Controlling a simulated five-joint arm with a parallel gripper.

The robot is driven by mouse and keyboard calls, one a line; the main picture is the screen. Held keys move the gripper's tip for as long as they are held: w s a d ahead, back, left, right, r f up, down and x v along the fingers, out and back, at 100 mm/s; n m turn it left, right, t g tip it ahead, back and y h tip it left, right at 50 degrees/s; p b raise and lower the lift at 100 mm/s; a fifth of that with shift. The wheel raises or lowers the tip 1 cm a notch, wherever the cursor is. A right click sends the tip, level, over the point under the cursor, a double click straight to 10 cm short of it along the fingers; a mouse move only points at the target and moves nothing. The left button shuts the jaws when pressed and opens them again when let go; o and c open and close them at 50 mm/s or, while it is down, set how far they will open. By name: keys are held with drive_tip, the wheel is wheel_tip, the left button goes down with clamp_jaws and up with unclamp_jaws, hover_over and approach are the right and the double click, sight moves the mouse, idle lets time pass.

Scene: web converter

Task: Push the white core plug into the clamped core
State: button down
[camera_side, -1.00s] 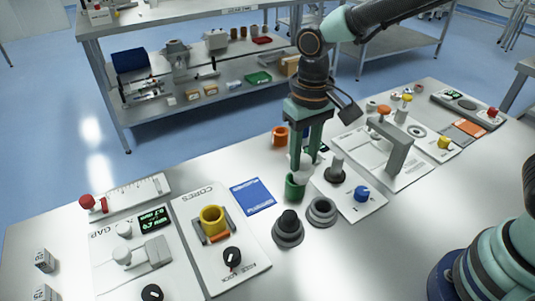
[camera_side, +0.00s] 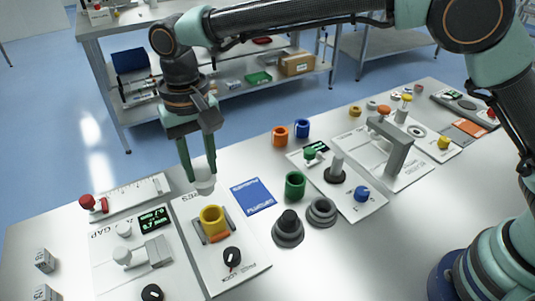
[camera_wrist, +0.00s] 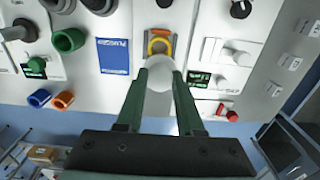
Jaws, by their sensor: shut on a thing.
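The white core plug (camera_side: 204,180) is between the fingertips of my gripper (camera_side: 197,168), which is shut on it. In the side view the plug hangs above the far end of the CORES plate (camera_side: 253,257), up and slightly left of the yellow core (camera_side: 212,219). The yellow core stands upright between grey clamp jaws, its bore facing up. In the wrist view the white plug (camera_wrist: 160,73) sits between my green fingers and hides part of the yellow core (camera_wrist: 160,43). The plug is apart from the core.
A black-knobbed dial (camera_side: 232,257) is in front of the core. The GAP plate (camera_side: 130,262) lies to the left, a blue card (camera_side: 252,196) to the right.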

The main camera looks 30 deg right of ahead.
sight(205, 186)
drive_tip(key=shift+f, duration=2.8)
drive_tip(key=shift+f, duration=2.2)
idle(0.3)
drive_tip(key=shift+c, duration=2.3)
unclamp_jaws()
drive_tip(key=shift+r, duration=0.1)
wheel_tip(205, 186, up, 12)
drive_tip(key=shift+f, duration=0.1)
